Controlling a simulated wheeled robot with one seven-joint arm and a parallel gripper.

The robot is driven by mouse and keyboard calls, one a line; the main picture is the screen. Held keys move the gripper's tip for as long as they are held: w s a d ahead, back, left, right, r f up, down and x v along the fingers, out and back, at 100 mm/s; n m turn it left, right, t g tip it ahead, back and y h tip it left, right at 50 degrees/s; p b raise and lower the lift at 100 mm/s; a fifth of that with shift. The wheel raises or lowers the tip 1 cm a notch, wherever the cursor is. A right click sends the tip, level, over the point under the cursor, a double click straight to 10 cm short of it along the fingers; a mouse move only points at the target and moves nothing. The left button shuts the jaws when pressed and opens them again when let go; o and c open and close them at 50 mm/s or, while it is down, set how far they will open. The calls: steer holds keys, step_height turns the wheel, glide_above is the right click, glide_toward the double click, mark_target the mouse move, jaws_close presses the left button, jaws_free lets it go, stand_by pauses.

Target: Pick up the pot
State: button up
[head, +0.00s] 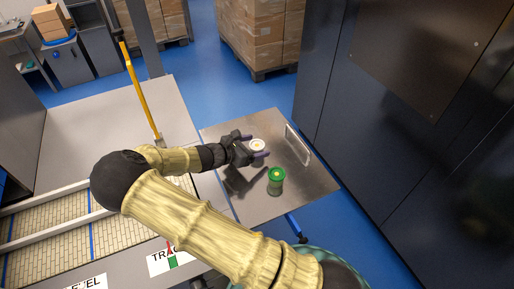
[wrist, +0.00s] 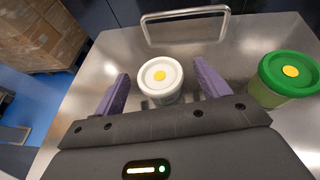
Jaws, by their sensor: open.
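A pot with a white lid and a yellow dot (head: 257,145) stands upright on a metal plate. In the wrist view the white-lidded pot (wrist: 161,80) is between the two purple fingers. A second pot, with a green lid and a yellow dot (head: 276,178), stands upright nearer me on the same plate; the wrist view shows it at the right (wrist: 287,78). My gripper (head: 258,154) is open and empty, with its fingers spread on either side of the white-lidded pot. I cannot tell whether a finger touches it. The lower part of that pot is partly hidden by the gripper body.
The metal plate (head: 222,133) has an upright wire handle (head: 297,145) at its far side. A dark cabinet (head: 390,120) stands to the right. A yellow post (head: 138,88) rises at the left.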

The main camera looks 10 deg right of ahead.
mark_target(258, 145)
steer(key=p+x, duration=0.1)
steer(key=x, duration=0.2)
steer(key=shift+w+d+f, duration=0.1)
steer(key=shift+w+d, duration=0.05)
steer(key=shift+d, duration=0.15)
steer(key=shift+c, duration=0.2)
steer(key=c, duration=1)
